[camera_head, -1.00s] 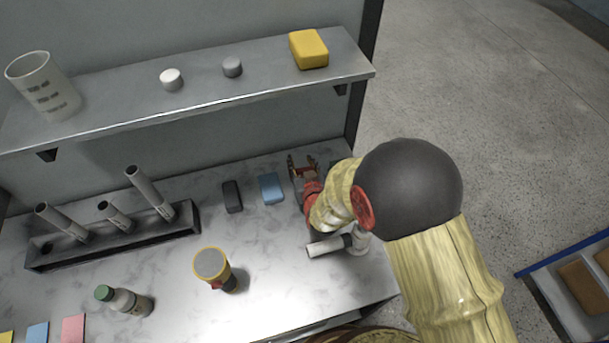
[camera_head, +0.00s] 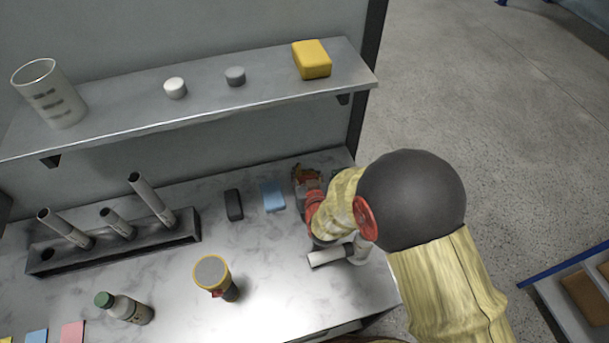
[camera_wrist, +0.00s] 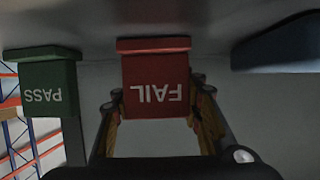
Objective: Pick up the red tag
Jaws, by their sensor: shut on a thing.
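The red tag (camera_wrist: 155,84) carries the word FAIL, upside down in the wrist view, and stands between my gripper's (camera_wrist: 160,110) two fingers. The fingers are shut on its sides. In the head view my gripper (camera_head: 308,178) is low over the right back part of the bench, below the shelf. The tag is mostly hidden there by the gripper and my arm.
A green PASS tag (camera_wrist: 48,90) stands left of the red tag in the wrist view. A blue block (camera_head: 272,196) and a dark block (camera_head: 233,204) lie left of my gripper. A white cylinder (camera_head: 328,256) lies near my arm. The shelf (camera_head: 210,103) overhangs behind.

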